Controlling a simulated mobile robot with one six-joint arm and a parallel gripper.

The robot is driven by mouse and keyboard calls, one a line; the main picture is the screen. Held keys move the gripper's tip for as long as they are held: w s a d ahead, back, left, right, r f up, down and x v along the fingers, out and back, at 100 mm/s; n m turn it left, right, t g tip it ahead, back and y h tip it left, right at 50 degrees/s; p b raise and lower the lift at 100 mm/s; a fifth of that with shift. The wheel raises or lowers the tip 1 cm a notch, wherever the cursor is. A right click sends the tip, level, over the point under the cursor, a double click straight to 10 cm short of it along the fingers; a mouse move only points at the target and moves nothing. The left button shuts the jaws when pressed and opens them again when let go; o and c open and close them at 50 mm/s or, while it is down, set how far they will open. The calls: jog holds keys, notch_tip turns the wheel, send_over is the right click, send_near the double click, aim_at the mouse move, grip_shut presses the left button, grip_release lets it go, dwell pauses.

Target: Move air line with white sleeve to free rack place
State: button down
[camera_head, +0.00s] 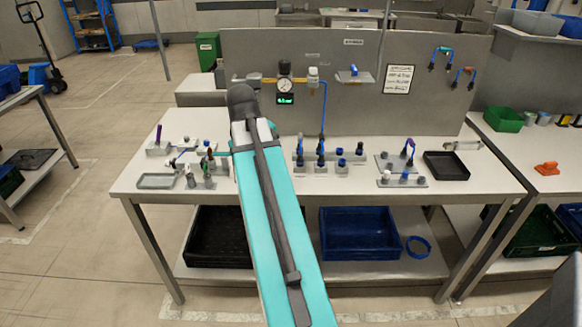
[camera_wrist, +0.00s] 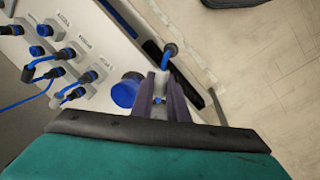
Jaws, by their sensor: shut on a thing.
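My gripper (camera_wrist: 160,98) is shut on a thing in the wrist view. A pale piece shows between its fingers, and a short bent blue air line (camera_wrist: 166,62) with a dark end sticks out past the tips. Whether the pale piece is the white sleeve I cannot tell. In the head view my arm hides the gripper and what it holds. Two bent blue lines hang on the grey panel at the right, one with a green sleeve (camera_head: 445,50) and one with an orange-red sleeve (camera_head: 469,70). Which rack place is free is unclear.
The workbench (camera_head: 345,187) holds a port block with blue fittings (camera_head: 321,160), a small fixture at the right (camera_head: 402,181) and a black tray (camera_head: 446,166). A gauge (camera_head: 285,84) with a blue hose is on the panel (camera_head: 420,110). Port blocks (camera_wrist: 62,62) lie left in the wrist view.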

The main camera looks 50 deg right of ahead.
jog(key=w+a+f+n, duration=0.2)
jog(key=w+a, duration=0.4)
jog(key=a, duration=0.5)
jog(key=w+a+f+n+t, duration=0.1)
jog(key=w+a, duration=0.5)
jog(key=a, duration=0.6)
jog(key=w+a+f+n, duration=0.3)
jog(key=w+a+n, duration=0.2)
jog(key=a, duration=0.7)
jog(key=shift+w+a+f, duration=0.25)
jog(key=shift+w, duration=0.7)
jog(key=shift+a, duration=0.1)
